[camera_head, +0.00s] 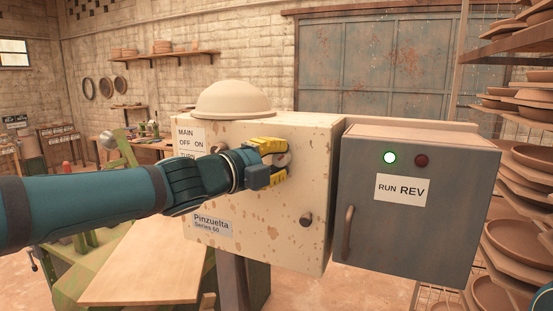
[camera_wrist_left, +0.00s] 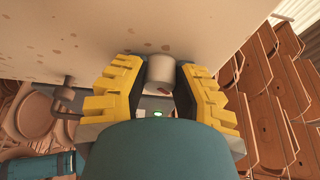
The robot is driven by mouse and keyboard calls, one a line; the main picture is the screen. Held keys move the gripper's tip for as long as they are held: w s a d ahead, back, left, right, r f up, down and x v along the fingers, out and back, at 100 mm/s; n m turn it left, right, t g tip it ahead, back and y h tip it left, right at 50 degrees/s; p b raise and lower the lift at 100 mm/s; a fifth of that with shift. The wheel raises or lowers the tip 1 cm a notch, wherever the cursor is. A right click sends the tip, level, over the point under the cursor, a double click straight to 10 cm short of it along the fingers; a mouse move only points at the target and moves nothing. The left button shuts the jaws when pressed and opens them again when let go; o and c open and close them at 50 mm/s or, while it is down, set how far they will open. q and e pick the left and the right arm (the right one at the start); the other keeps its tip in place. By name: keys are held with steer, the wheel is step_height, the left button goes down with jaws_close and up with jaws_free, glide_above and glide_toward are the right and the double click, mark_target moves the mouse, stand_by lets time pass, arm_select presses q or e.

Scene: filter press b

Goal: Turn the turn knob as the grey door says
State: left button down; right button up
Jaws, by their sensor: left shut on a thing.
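The turn knob (camera_head: 281,159) is a pale, stubby cylinder on the front of the cream box (camera_head: 270,232). My left gripper (camera_head: 272,160) has its yellow-padded fingers on both sides of it and is shut on it. In the left wrist view the knob (camera_wrist_left: 160,68) sits between the two fingers (camera_wrist_left: 161,85), close to the box face. The grey door (camera_head: 400,240) at the right bears a white label (camera_head: 403,189) reading "RUN REV". Above it a green lamp (camera_head: 390,158) is lit and a red lamp (camera_head: 421,161) is dark. My right gripper is not in view.
My left arm partly hides a label (camera_head: 190,138) reading "MAIN OFF ON" and "TURN". A small dark peg (camera_head: 306,220) juts out below right of the knob. The grey door has a curved handle (camera_head: 347,233). A rack of clay dishes (camera_head: 525,215) stands at the right.

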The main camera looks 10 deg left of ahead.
arm_select(q)
steer(key=c, duration=0.6)
jaws_free()
steer(key=v, duration=1.2)
